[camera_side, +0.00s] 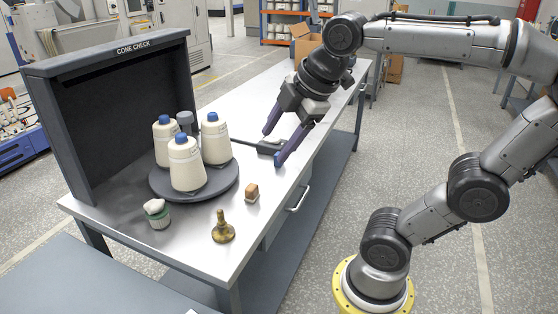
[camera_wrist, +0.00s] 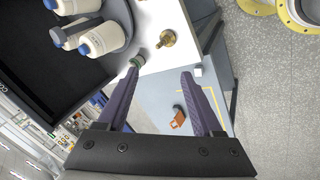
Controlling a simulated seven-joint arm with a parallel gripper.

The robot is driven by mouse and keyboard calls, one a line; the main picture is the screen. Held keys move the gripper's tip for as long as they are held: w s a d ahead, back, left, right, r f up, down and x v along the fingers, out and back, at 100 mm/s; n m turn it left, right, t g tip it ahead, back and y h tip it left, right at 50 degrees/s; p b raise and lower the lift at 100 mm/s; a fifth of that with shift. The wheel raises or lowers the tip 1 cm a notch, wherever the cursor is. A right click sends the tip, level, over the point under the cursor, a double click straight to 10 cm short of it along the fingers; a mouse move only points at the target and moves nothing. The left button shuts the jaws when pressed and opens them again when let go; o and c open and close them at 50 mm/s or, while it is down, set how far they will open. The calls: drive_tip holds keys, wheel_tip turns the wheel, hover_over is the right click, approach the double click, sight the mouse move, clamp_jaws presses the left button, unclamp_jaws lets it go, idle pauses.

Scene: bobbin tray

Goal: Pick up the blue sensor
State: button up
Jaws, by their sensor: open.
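I cannot make out a clearly blue sensor in either view. A small dark grey-green box (camera_side: 268,147) with a dark cable lies on the bench near my fingertips in the side view; its colour does not read as blue. My gripper (camera_side: 272,147) points down at the bench with its two purple-blue fingers spread apart. In the wrist view my gripper (camera_wrist: 160,73) is open with nothing held between the fingers. Three cream cones (camera_side: 187,165) with blue tips stand on the round dark turntable (camera_side: 218,192).
A dark hood (camera_side: 112,110) marked CONE CHECK encloses the turntable's back and left. The bench (camera_side: 310,95) is mostly clear toward the back.

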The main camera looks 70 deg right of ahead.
drive_tip(key=w+d+n+g+h, duration=0.25)
drive_tip(key=w+d+n, duration=0.55)
drive_tip(key=w+d, duration=0.95)
drive_tip(key=s+d+f+m+g+y, duration=0.2)
drive_tip(key=d+f+g, duration=0.2)
drive_tip(key=d+f, duration=1.2)
drive_tip(key=shift+t+h, duration=0.25)
drive_tip(key=shift+t, duration=0.1)
drive_tip(key=f, duration=0.4)
drive_tip(key=d+f, duration=0.1)
drive_tip(key=f, duration=0.3)
drive_tip(key=d+f, duration=0.1)
drive_tip(key=f, duration=0.3)
drive_tip(key=shift+d, duration=0.1)
clamp_jaws()
